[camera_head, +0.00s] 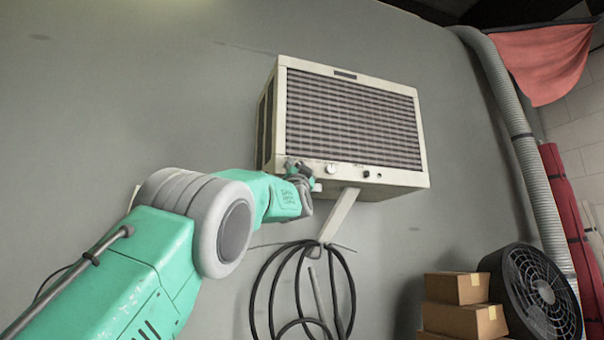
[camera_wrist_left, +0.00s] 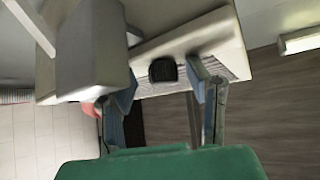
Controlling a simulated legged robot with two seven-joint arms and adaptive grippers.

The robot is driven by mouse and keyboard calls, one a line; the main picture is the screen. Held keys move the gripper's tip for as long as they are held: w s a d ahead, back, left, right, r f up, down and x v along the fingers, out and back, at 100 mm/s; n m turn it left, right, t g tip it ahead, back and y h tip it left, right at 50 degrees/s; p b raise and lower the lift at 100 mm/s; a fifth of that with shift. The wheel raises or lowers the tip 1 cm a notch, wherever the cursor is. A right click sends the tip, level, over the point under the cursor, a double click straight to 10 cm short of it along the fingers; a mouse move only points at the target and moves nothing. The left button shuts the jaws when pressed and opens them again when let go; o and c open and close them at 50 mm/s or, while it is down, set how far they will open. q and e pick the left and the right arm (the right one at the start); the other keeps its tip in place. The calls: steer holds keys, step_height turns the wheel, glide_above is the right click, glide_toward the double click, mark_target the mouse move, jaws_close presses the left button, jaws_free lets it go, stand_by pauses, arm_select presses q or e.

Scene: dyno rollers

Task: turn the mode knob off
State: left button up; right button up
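The air conditioner (camera_head: 350,118) is mounted on the wall, with its control strip along the bottom edge. A pale round knob (camera_head: 331,168) and a small dark knob (camera_head: 366,173) show on that strip; I cannot read which is the mode knob. My left gripper (camera_head: 303,172) is at the strip's left end, left of both, and covers part of it. In the left wrist view, the left gripper (camera_wrist_left: 165,88) is open, with a dark knob (camera_wrist_left: 162,69) seen between its fingers. Contact cannot be told. My right gripper is not in view.
A bracket (camera_head: 340,215) and a coiled black cable (camera_head: 300,285) hang below the unit. Cardboard boxes (camera_head: 457,288) and a black fan (camera_head: 540,295) stand at lower right. A grey duct (camera_head: 520,140) runs down the right side. The wall left of the unit is clear.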

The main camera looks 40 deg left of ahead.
arm_select(q)
steer(key=shift+s+d+f, duration=0.1)
steer(key=shift+s+f, duration=0.1)
steer(key=shift+s, duration=0.05)
steer(key=v, duration=1.1)
steer(key=shift+d+f, duration=0.2)
steer(key=shift+a+f, duration=0.1)
steer(key=shift+a, duration=0.05)
